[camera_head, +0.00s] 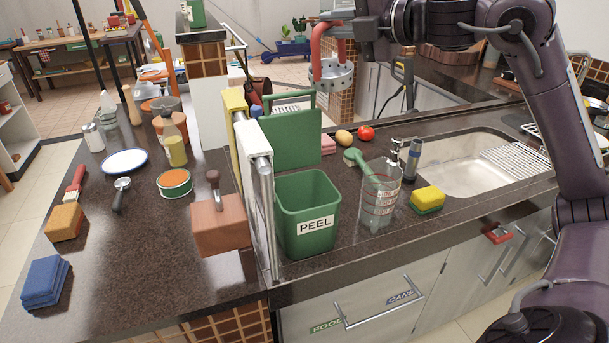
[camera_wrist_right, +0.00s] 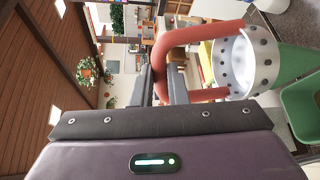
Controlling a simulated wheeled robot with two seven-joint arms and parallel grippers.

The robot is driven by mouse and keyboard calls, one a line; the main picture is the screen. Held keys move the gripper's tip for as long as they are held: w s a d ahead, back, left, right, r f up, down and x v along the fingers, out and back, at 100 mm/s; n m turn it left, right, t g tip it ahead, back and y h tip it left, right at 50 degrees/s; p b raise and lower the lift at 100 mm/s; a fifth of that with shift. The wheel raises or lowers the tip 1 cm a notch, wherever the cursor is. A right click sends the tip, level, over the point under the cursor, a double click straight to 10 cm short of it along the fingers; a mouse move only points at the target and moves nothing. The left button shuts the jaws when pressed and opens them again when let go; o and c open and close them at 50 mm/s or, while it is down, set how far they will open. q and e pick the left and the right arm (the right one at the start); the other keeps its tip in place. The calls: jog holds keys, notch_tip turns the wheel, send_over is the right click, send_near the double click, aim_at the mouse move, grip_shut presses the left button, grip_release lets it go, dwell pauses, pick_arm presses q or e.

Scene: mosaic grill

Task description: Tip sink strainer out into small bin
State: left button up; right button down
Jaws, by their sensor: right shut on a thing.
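The sink strainer is a light perforated metal cup (camera_head: 333,76) with a red looped handle (camera_head: 319,44). My right gripper (camera_head: 350,27) is shut on the red handle and holds the strainer in the air, above and behind the green small bin. In the right wrist view the strainer cup (camera_wrist_right: 246,62) and handle (camera_wrist_right: 190,36) show between my fingers (camera_wrist_right: 165,85). The small bin (camera_head: 307,205), labelled PEEL, stands on the counter with its lid (camera_head: 290,138) raised behind it. Part of the green bin (camera_wrist_right: 301,108) shows at the wrist view's right edge. My left gripper is not in view.
Right of the bin stand a clear measuring jug (camera_head: 379,197) with a green brush, a soap dispenser and a yellow-green sponge (camera_head: 427,200). A rail with hanging towels (camera_head: 252,150) stands left of the bin. The sink (camera_head: 465,165) is at right.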

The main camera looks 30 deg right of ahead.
jog(key=shift+w+d+f+m, duration=0.15)
jog(key=shift+d+f+m, duration=0.05)
jog(key=shift+d+m, duration=0.3)
jog(key=shift+w+d+f+m, duration=0.1)
jog(key=shift+d+f+m, duration=0.05)
jog(key=shift+d+m, duration=0.3)
jog(key=shift+a, duration=0.15)
notch_tip(320, 180, up, 4)
jog(key=p, duration=0.3)
